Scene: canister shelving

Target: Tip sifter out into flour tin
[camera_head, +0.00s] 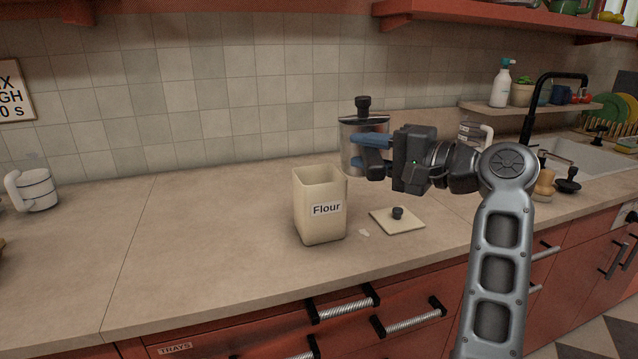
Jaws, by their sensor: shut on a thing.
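The flour tin (319,215) is a cream square container labelled "Flour", upright and open-topped on the counter. Its inside is mostly hidden. The cylinder is upright, behind and slightly right of the tin in the picture. The fingers hide part of its right side. I cannot tell whether its base touches the counter.
A cream square lid (410,227) with a black knob lies right of the tin, near a small white fleck (364,232). A white-handled cup (38,190) stands far left. The counter (200,230) between is clear. The sink (590,150) is right.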

